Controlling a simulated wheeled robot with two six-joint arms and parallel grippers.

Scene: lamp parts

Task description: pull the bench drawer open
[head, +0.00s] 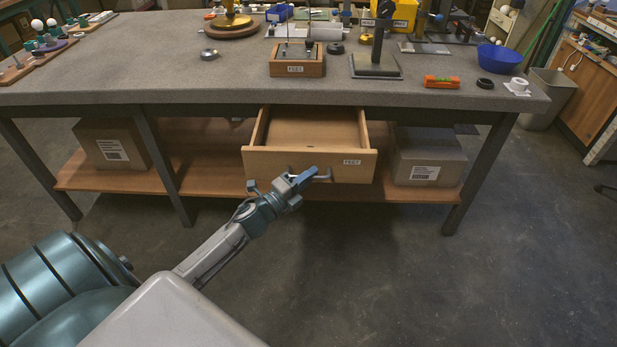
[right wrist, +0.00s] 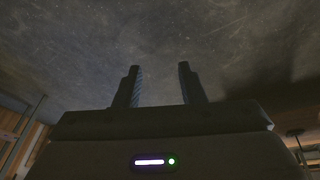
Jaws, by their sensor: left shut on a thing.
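The wooden bench drawer (head: 309,163) stands pulled out from under the grey bench top (head: 180,68), and its inside shows bare wood. A small label marks the right of its front. My left gripper (head: 308,176) is at the drawer front, shut on the metal drawer handle (head: 325,178). The gripper hides the left part of the handle. My right gripper (right wrist: 158,85) shows in the right wrist view with its two fingers apart and nothing between them.
Cardboard boxes (head: 112,144) and (head: 428,158) stand on the lower shelf (head: 215,181) at either side of the drawer. A wooden block (head: 297,66), an orange level (head: 441,82) and a blue bowl (head: 499,58) are on the bench top. The floor in front is clear.

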